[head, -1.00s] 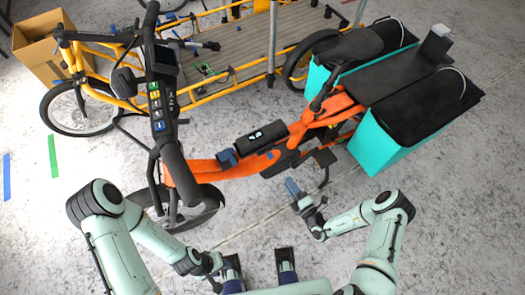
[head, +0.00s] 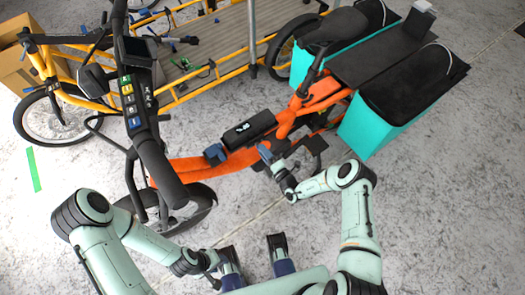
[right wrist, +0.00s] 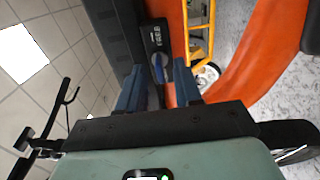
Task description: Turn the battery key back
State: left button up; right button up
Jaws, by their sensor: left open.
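The battery (head: 248,130) is a dark block with a white mark, lying along the orange bike frame (head: 190,168). The battery key (right wrist: 157,68) shows in the right wrist view as a small blue tab on a black panel with a white label. My right gripper (head: 265,153) is at the battery's near side in the head view. In the right wrist view its two blue fingers (right wrist: 160,88) are apart, with the key seen in the gap between them; I cannot tell whether they touch it. In the head view the key is hidden or too small to tell. My left gripper (head: 222,268) is low, away from the bike, open.
The handlebar (head: 150,150) with its coloured buttons rises left of the battery. Teal panniers (head: 375,125) hang at the rear right. A yellow cargo bike (head: 180,85) stands behind. The floor at right is clear.

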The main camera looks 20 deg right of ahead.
jog(key=shift+w+a, duration=0.25)
jog(key=shift+w, duration=0.3)
grip_shut()
